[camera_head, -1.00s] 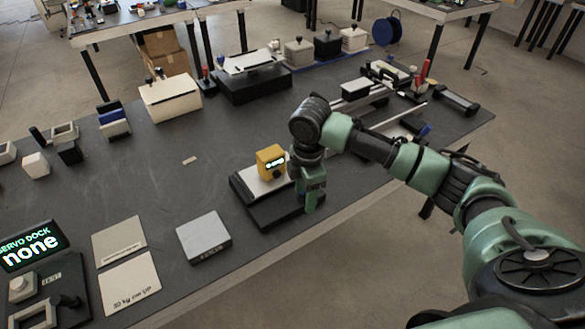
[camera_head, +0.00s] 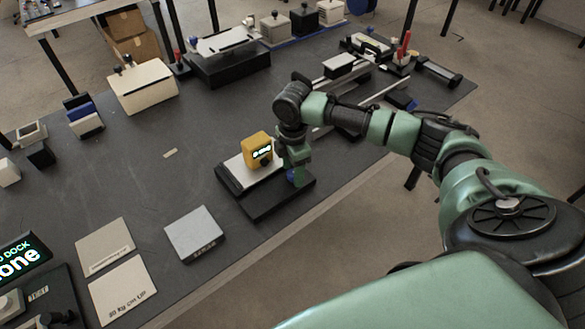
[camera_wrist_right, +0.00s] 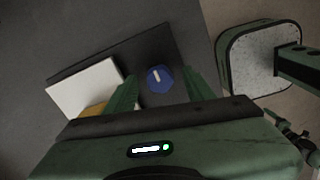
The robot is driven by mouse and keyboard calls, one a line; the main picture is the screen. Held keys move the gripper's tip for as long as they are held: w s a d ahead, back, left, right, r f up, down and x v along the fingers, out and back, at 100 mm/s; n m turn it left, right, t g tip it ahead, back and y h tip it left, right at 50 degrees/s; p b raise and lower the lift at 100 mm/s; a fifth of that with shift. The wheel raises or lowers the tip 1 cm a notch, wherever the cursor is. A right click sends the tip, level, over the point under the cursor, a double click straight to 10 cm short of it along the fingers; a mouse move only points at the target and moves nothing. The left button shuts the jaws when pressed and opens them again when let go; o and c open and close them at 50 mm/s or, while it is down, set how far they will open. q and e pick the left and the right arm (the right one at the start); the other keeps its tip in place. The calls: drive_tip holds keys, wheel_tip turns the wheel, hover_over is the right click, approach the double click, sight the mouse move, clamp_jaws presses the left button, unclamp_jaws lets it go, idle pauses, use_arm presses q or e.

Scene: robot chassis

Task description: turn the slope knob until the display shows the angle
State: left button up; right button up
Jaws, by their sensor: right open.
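The slope device has a black base (camera_head: 268,208) with a white plate (camera_head: 236,174) and a yellow display box (camera_head: 255,147) on it. The box's lit reading is too small to read surely. The blue slope knob (camera_wrist_right: 160,79), with a white mark, sits on the dark base; in the head view a bit of the blue knob (camera_head: 291,175) shows by the fingers. My right gripper (camera_head: 298,172) points down over this end of the base. In the wrist view its open fingers (camera_wrist_right: 160,88) stand on either side of the knob; I cannot tell whether they touch it. My left gripper is out of view.
A grey block (camera_head: 194,233) and two flat cards (camera_head: 105,245) lie to the left. A dark dock with a lit sign (camera_head: 22,258) stands at the lower left. Rails and tools (camera_head: 340,66) lie behind my right arm. The table's front edge is close to the base.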

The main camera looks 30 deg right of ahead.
drive_tip(key=c, duration=1)
clamp_jaws()
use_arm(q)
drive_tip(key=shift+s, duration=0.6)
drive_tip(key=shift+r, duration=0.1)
